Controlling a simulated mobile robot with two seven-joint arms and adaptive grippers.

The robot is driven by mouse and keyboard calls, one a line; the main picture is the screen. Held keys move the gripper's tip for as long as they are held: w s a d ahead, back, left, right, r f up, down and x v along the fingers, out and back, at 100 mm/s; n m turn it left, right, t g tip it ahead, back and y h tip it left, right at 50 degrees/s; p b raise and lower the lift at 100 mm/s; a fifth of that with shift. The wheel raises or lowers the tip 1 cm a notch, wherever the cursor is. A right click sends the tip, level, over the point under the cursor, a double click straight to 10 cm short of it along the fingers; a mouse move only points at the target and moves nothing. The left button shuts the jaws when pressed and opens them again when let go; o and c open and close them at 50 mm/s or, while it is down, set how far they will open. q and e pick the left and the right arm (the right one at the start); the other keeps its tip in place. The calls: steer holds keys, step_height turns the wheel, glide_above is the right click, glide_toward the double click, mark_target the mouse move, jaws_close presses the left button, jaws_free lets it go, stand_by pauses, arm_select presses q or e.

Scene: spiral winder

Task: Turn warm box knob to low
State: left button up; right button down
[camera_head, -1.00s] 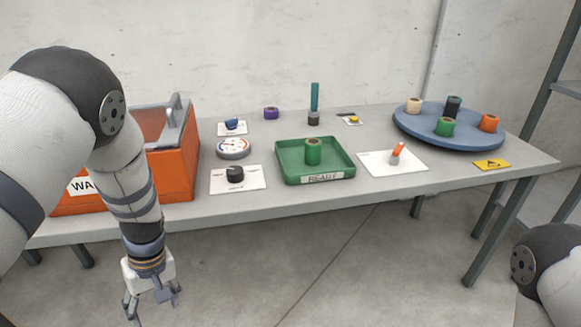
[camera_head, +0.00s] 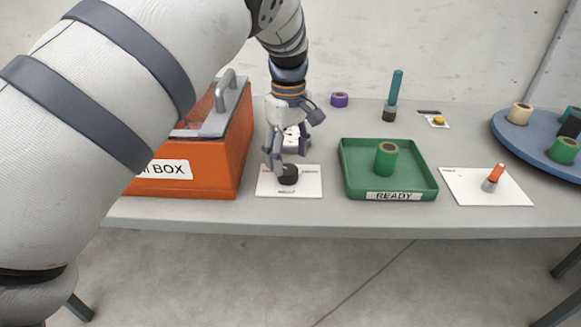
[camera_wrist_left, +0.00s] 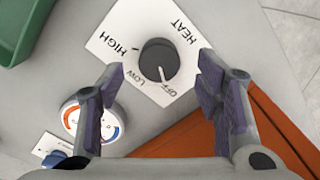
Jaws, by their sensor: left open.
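The warm box knob is a round black knob (camera_head: 288,174) on a white plate (camera_head: 305,187) beside the orange warm box (camera_head: 215,180). In the left wrist view the knob (camera_wrist_left: 158,55) sits on the plate printed HEAT, HIGH, LOW and OFF. Its pale pointer line is directed toward the OFF label, close to LOW. My left gripper (camera_head: 287,163) is open just above the knob, its fingers pointing down. In the left wrist view the fingers (camera_wrist_left: 161,68) stand apart on either side of the knob, and I see no contact. My right gripper is out of view.
A green READY tray (camera_head: 430,182) holding a green roll (camera_head: 386,158) stands right of the plate. A round gauge (camera_wrist_left: 110,125) and a blue knob (camera_wrist_left: 67,162) lie near the left finger in the wrist view. A card with an orange-tipped switch (camera_head: 492,180) lies further right.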

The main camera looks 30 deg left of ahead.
mark_target(287, 170)
arm_select(q)
step_height(287, 170, down, 4)
steer(key=shift+f, duration=0.25)
steer(key=c, duration=1.2)
steer(key=shift+o, duration=0.2)
steer(key=shift+r+m, duration=0.1)
steer(key=shift+m, duration=0.3)
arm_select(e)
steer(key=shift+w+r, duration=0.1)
arm_select(q)
steer(key=shift+m+p, duration=0.3)
steer(key=shift+m, duration=0.8)
steer(key=m, duration=0.2)
steer(key=shift+m, duration=0.3)
steer(key=m, duration=0.3)
steer(key=shift+s+a+p, duration=0.1)
steer(key=shift+p, duration=0.25)
steer(key=shift+m, duration=1.5)
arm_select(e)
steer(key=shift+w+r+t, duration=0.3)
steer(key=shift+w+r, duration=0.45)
arm_select(q)
steer(key=shift+m, duration=0.3)
